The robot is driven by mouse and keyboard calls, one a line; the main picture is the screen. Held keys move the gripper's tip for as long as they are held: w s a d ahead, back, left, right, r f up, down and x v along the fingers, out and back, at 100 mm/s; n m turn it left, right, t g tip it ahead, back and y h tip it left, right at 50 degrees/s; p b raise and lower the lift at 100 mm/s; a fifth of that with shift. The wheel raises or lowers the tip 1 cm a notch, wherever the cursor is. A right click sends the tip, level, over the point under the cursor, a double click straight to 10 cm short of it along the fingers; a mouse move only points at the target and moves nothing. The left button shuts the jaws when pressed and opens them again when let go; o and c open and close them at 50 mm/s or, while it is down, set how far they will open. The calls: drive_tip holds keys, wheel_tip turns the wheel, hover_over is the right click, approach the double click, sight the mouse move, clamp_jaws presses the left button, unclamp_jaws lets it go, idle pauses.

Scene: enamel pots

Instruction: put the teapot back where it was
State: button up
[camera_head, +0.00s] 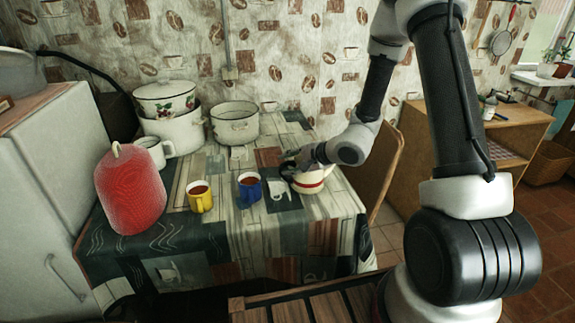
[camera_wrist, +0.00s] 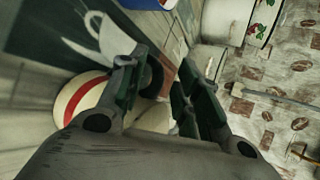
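The teapot (camera_head: 312,183) is cream with a red band. It appears to stand upright near the right edge of the table, with its upper left part hidden by my gripper (camera_head: 291,168). In the wrist view the teapot (camera_wrist: 78,101) shows at left, partly behind one finger. My gripper (camera_wrist: 164,64) is at the teapot, its two dark fingers apart with a gap between them. Something pale and something dark and round show through the gap; I cannot tell whether the fingers touch the teapot or where its handle is.
A blue mug (camera_head: 249,187) and a yellow mug (camera_head: 200,197) hold dark red liquid. A red knitted cover (camera_head: 130,190) stands at left. A chair (camera_head: 382,172) is right of the table. The front tablecloth is clear.

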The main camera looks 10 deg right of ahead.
drive_tip(key=s+d+r+n+g, duration=0.25)
drive_tip(key=s+r+n, duration=0.25)
drive_tip(key=s+r, duration=0.5)
drive_tip(key=s+d+r+n+g, duration=0.25)
drive_tip(key=s+r+n, duration=0.35)
drive_tip(key=s, duration=0.7)
drive_tip(key=s+d+r+n+h, duration=0.1)
drive_tip(key=s+d+r+h, duration=0.2)
drive_tip(key=d, duration=0.3)
drive_tip(key=s+d+r+n+h, duration=0.1)
drive_tip(key=s+d+r+h, duration=0.3)
drive_tip(key=d, duration=0.3)
drive_tip(key=shift+s+d+r+t, duration=0.3)
drive_tip(key=shift+s+r, duration=0.55)
drive_tip(key=shift+r, duration=0.05)
